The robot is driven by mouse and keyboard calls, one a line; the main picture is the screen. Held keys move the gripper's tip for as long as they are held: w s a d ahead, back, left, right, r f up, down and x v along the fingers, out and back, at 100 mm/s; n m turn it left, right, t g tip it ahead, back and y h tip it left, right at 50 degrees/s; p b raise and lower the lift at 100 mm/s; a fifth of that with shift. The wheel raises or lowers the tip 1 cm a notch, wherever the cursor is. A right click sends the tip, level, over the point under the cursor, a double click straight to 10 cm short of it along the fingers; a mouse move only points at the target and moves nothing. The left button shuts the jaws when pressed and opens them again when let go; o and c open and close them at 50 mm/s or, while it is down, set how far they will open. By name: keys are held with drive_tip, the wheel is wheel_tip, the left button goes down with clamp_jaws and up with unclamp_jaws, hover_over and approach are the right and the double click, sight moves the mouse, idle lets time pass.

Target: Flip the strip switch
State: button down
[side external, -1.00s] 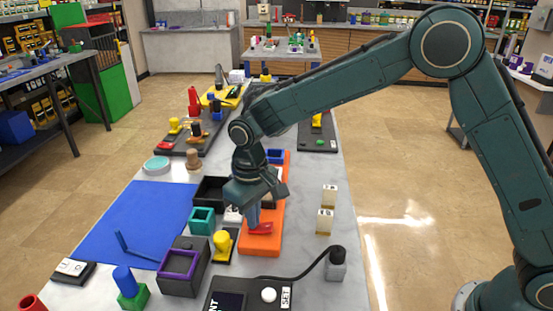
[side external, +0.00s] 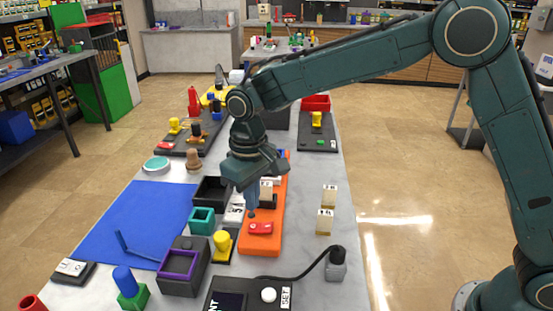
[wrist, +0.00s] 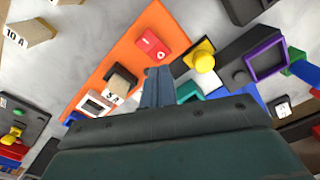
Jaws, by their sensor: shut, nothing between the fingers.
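The red rocker switch (side external: 260,228) sits on the near end of the orange strip (side external: 262,247). In the wrist view the red switch (wrist: 152,45) shows white marks on its face, and the orange strip (wrist: 120,60) runs diagonally. My gripper (side external: 251,212) is shut and empty, pointing down just behind and left of the switch. In the wrist view my fingertips (wrist: 158,72) are close together beside the switch, with a small gap in the picture. I cannot tell which way the rocker is tilted. A tan block marked A (wrist: 122,80) stands on the strip farther back.
A yellow knob (side external: 222,239) stands left of the strip, near a teal box (side external: 202,220) and a purple-rimmed box (side external: 178,265). Two labelled blocks (side external: 325,220) stand to the right. A black cable (side external: 310,268) crosses in front. The blue mat (side external: 140,220) is mostly clear.

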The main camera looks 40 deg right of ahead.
drive_tip(key=shift+r, duration=0.95)
drive_tip(key=s+d+r+m+t, duration=0.1)
drive_tip(key=s+d+r+t, duration=0.2)
drive_tip(key=s+d+r, duration=0.95)
drive_tip(key=s+d+f+m+t, duration=0.1)
drive_tip(key=s+d, duration=0.3)
drive_tip(key=s, duration=0.3)
drive_tip(key=s+d+f+m+t, duration=0.1)
drive_tip(key=s+d, duration=0.2)
drive_tip(key=s, duration=0.5)
drive_tip(key=shift+s+d+f+t, duration=0.15)
drive_tip(key=shift+s+d+t, duration=0.05)
drive_tip(key=shift+d+t, duration=0.15)
